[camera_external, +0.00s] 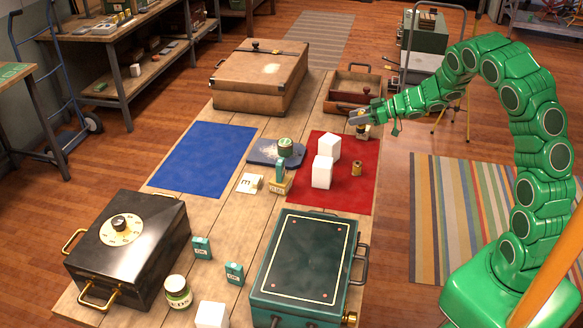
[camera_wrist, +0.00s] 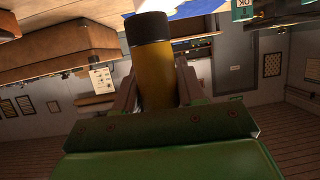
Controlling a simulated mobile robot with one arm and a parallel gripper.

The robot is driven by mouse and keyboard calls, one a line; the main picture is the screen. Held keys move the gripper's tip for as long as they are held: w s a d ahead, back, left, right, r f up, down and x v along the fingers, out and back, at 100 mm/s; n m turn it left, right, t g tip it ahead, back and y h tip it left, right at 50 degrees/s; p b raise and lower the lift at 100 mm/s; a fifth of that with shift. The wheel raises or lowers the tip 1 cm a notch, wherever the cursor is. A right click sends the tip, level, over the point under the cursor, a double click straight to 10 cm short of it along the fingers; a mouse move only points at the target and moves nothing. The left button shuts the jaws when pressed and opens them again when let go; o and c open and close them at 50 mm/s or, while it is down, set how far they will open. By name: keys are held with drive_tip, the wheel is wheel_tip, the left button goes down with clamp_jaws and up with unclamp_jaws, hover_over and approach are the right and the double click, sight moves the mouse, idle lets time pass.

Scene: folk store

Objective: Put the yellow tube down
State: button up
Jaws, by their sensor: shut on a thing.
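My gripper (camera_external: 356,117) is above the far right part of the table, near the far edge of the red mat (camera_external: 343,196). It is shut on the yellow tube, which shows as a small dark and yellowish piece (camera_external: 362,131) under the fingers. In the wrist view the yellow tube (camera_wrist: 157,75) with its black end stands between the two fingers of my gripper (camera_wrist: 157,85). Whether the tube touches anything below is hard to tell.
Two white blocks (camera_external: 322,171) and a small brass-coloured piece (camera_external: 356,169) stand on the red mat. A blue mat (camera_external: 203,157) is clear at left. An open wooden case (camera_external: 350,86) and a brown case (camera_external: 262,78) stand at the far end; a green case (camera_external: 303,262) is near.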

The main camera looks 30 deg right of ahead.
drive_tip(key=s+a+n+g+y, duration=0.15)
drive_tip(key=s+a, duration=0.25)
drive_tip(key=a, duration=1.1)
drive_tip(key=s+a+n+g+y, duration=0.1)
drive_tip(key=s+a+n+g, duration=0.3)
drive_tip(key=a, duration=1)
drive_tip(key=s+a+g+y, duration=0.1)
drive_tip(key=s+a, duration=0.4)
drive_tip(key=a, duration=1)
drive_tip(key=shift+t+h, duration=0.25)
drive_tip(key=shift+w+a+f, duration=1.35)
drive_tip(key=shift+w+f, duration=0.35)
drive_tip(key=shift+w, duration=0.1)
drive_tip(key=shift+w+a+f, duration=1.35)
drive_tip(key=shift+w+f, duration=0.3)
drive_tip(key=shift+w, duration=0.1)
drive_tip(key=shift+w+a+f, duration=1.35)
drive_tip(key=shift+w+f, duration=0.35)
drive_tip(key=shift+w, duration=0.1)
drive_tip(key=shift+f, duration=1.35)
drive_tip(key=o, duration=0.8)
drive_tip(key=shift+f, duration=0.1)
